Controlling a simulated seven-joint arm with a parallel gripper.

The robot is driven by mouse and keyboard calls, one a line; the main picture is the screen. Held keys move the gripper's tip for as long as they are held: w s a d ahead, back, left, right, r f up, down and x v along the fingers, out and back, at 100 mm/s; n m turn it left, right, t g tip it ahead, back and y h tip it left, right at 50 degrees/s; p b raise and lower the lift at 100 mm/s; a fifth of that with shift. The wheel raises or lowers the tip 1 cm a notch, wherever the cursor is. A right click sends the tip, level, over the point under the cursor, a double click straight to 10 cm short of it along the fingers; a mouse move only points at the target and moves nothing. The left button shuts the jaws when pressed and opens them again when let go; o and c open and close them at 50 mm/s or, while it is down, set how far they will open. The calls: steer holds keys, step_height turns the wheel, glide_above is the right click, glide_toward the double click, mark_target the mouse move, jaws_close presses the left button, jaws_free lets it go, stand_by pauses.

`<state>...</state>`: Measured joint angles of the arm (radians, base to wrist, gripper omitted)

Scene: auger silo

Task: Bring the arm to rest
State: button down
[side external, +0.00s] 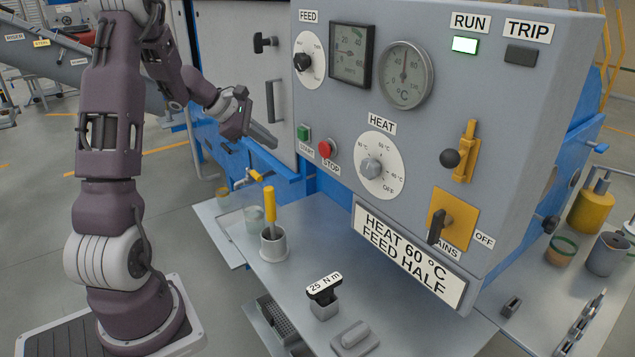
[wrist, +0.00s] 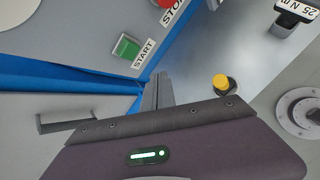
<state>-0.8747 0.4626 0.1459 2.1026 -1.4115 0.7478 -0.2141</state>
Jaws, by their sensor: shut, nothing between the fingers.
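My gripper (side external: 270,141) is at the left of the grey control panel (side external: 455,80), in front of the silo's blue frame and close to the green START button (side external: 304,132). Its fingers are shut and hold nothing. In the wrist view the closed fingers (wrist: 158,92) point between the START button (wrist: 126,47) and a yellow-topped handle (wrist: 221,82). I see no contact between the fingers and the panel. The arm is bent and raised above the bench.
The red STOP button (side external: 326,149), HEAT dial (side external: 372,167) and lit RUN lamp (side external: 465,45) are on the panel. Floor (side external: 50,220) at left is open.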

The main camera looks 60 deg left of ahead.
steer(key=d+r+m+g+h, duration=0.1)
steer(key=d+r+m, duration=0.3)
steer(key=d, duration=0.4)
steer(key=d+r+m+h, duration=0.1)
steer(key=d+r+m, duration=0.25)
steer(key=d, duration=0.45)
steer(key=s+d+r+m+g, duration=0.1)
steer(key=s+d+m, duration=0.3)
steer(key=d, duration=0.3)
steer(key=s+d+r+m+g, duration=0.1)
steer(key=s+d+r+m, duration=0.1)
steer(key=s+d+m, duration=0.4)
steer(key=s+d+f+m+y, duration=0.2)
steer(key=s+d+m+y, duration=0.1)
steer(key=s+m, duration=0.7)
steer(key=s+d, duration=0.1)
steer(key=s, duration=0.2)
steer(key=shift+f, duration=0.15)
